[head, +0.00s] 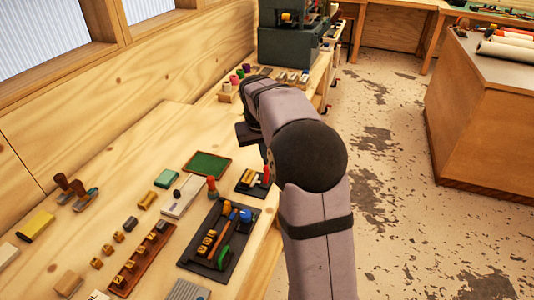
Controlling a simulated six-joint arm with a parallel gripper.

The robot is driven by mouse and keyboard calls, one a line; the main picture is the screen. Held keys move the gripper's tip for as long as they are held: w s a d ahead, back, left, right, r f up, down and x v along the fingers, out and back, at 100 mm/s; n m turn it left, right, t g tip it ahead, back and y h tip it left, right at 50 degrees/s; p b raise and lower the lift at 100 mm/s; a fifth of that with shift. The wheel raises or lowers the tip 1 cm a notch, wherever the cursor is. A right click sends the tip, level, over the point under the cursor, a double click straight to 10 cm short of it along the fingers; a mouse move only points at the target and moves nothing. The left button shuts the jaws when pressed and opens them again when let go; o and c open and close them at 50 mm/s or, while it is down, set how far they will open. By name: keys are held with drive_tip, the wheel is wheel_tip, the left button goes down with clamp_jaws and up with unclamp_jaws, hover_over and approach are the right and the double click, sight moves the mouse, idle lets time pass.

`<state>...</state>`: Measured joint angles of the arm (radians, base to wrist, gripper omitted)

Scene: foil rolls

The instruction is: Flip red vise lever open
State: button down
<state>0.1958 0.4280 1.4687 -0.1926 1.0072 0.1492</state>
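A small red upright part (266,174), which looks like the vise lever, stands at the right side of a small black base (246,188) near the table's right edge. It is partly hidden by my arm, so its exact tilt is unclear. My gripper (258,147) hangs from the wrist just above and behind this base, seen from behind. Its fingertips are mostly hidden, and I cannot tell whether they are open or touching the red part.
A black tray (187,262) with tools lies in front, beside a brown rack (126,283) of small blocks. A green mat (207,164) lies behind. Colored rolls (234,79) and a dark green machine (288,45) stand farther back. Open floor lies to the right.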

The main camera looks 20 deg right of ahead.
drive_tip(key=w+d+r+m+t+y+p, duration=0.1)
drive_tip(key=w+d+r+p, duration=0.1)
drive_tip(key=w, duration=0.4)
drive_tip(key=shift+w+d+r, duration=0.2)
drive_tip(key=shift+d+r, duration=0.15)
drive_tip(key=shift+d, duration=0.2)
drive_tip(key=shift+f, duration=0.1)
drive_tip(key=p+x, duration=0.4)
drive_tip(key=x, duration=0.5)
drive_tip(key=shift+w+f, duration=0.2)
drive_tip(key=shift+f, duration=0.1)
drive_tip(key=shift+s+a+r+p, duration=0.1)
drive_tip(key=shift+s+a+p, duration=0.25)
drive_tip(key=shift+s, duration=0.3)
drive_tip(key=shift+s+a+p, duration=0.15)
drive_tip(key=shift+s+p, duration=0.25)
drive_tip(key=shift+s, duration=0.25)
drive_tip(key=shift+s+a, duration=0.15)
drive_tip(key=shift+s, duration=0.35)
drive_tip(key=shift+a+f+t+b, duration=0.1)
drive_tip(key=shift+f+t+b, duration=0.2)
drive_tip(key=shift+b, duration=0.2)
drive_tip(key=shift+s+r, duration=0.1)
drive_tip(key=shift+r, duration=0.1)
